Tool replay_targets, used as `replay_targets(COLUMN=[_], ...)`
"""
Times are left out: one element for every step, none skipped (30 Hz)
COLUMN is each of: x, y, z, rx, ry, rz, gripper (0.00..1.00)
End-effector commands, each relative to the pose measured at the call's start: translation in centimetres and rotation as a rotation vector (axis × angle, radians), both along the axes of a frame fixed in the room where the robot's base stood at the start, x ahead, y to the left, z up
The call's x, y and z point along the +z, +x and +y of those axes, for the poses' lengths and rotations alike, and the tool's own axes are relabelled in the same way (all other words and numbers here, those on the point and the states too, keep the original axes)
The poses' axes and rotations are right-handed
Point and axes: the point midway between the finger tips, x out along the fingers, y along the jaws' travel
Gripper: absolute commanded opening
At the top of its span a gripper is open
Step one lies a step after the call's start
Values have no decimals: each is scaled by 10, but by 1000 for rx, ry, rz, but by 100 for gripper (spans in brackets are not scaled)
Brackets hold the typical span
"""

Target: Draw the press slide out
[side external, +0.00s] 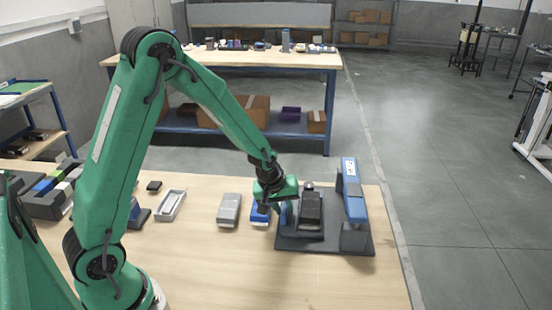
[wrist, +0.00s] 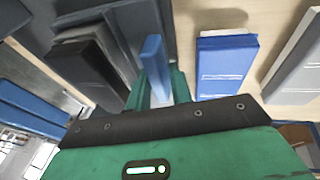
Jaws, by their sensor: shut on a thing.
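The press stands at the right of the table on a dark base plate (side external: 300,243), with a blue upper arm (side external: 354,190) at its right side. A black block (side external: 310,208), which looks like the slide, sits on the plate; it also shows in the wrist view (wrist: 90,62). My gripper (side external: 285,214) is low at the plate's left edge, left of the black block. In the wrist view its green fingers (wrist: 161,88) are shut on an upright blue tab (wrist: 153,58). How the tab joins the slide is hidden.
A blue box (wrist: 225,62) with a white lower part is close beside my gripper. A grey box (side external: 229,209) and a pale tray (side external: 171,205) stand further left. The table's front is clear. A workbench (side external: 260,58) is behind.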

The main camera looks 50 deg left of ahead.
Motion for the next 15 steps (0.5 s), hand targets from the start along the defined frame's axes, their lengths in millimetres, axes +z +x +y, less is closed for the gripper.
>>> replay_targets(x=[-2, -2, -2, -2, -2, -1, -1, -1, -1, -1, -1, 0, 0, 0, 1], y=[-2, -2, -2, -2, -2, -1, -1, -1, -1, -1, -1, -1, 0, 0, 0], z=[-1, -1, -1, -1, -1, -1, -1, -1, -1, -1, -1, -1, -1, 0, 0], rx=[0, 0, 0, 0, 0, 0, 0, 0, 0, 0, 0, 0, 0, 0, 0], ry=[-2, -1, -1, -1, -1, -1, -1, -1, -1, 0, -1, -1, 0, 0, -1], rz=[7, 6, 6, 6, 6, 5, 5, 4, 4, 3, 2, 2, 1, 1, 1], gripper=[7, 7, 26, 31, 31, 31, 31, 31, 31, 31, 31, 31, 31, 31, 31])
